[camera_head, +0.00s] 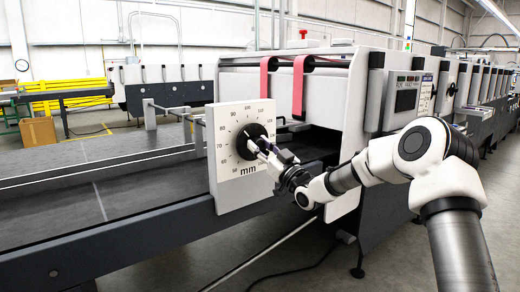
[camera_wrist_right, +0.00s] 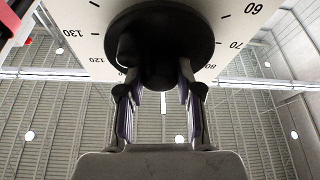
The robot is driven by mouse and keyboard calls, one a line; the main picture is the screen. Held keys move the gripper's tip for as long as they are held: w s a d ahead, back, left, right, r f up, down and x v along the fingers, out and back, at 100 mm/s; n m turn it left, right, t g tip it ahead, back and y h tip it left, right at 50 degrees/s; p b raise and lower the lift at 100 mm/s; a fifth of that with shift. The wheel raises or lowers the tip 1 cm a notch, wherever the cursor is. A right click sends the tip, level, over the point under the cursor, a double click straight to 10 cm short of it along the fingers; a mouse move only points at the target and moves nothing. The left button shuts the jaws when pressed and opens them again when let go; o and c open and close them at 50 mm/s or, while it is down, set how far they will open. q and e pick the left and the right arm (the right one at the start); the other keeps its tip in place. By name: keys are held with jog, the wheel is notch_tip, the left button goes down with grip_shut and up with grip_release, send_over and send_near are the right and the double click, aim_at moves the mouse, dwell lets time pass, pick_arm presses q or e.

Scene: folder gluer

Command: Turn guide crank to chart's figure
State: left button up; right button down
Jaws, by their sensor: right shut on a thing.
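The guide crank is a black round hub (camera_head: 243,139) on a white dial plate (camera_head: 226,120) marked in mm, on the machine's near side. In the right wrist view the black crank (camera_wrist_right: 200,35) fills the top centre, with the dial numbers upside down around it. My right gripper (camera_head: 258,147) reaches in from the right and is shut on the crank's handle; its fingers (camera_wrist_right: 158,92) stand on either side of the handle. The gripper hides part of the dial, and I cannot read the crank's setting. A small printed sheet (camera_head: 426,92) beside the control screen is too small to read. My left gripper is out of view.
The grey machine bed (camera_head: 130,215) runs along the left below the dial. Two red belts (camera_head: 298,85) hang above and right of it. A control screen (camera_head: 406,99) is on the machine's upright. A cable lies on the open floor at the front.

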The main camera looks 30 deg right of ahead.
jog(key=shift+f+n+g+y, duration=0.15)
jog(key=shift+n+y, duration=0.4)
jog(key=shift+n, duration=0.65)
jog(key=shift+f+n+g+y, duration=0.1)
jog(key=shift+n+g+y, duration=0.15)
jog(key=shift+n+y, duration=0.65)
jog(key=shift+n+h, duration=0.25)
jog(key=shift+n, duration=0.35)
jog(key=c, duration=0.8)
grip_release()
jog(key=shift+r, duration=0.15)
jog(key=shift+o, duration=0.2)
jog(key=v, duration=1.2)
jog(key=shift+d, duration=0.1)
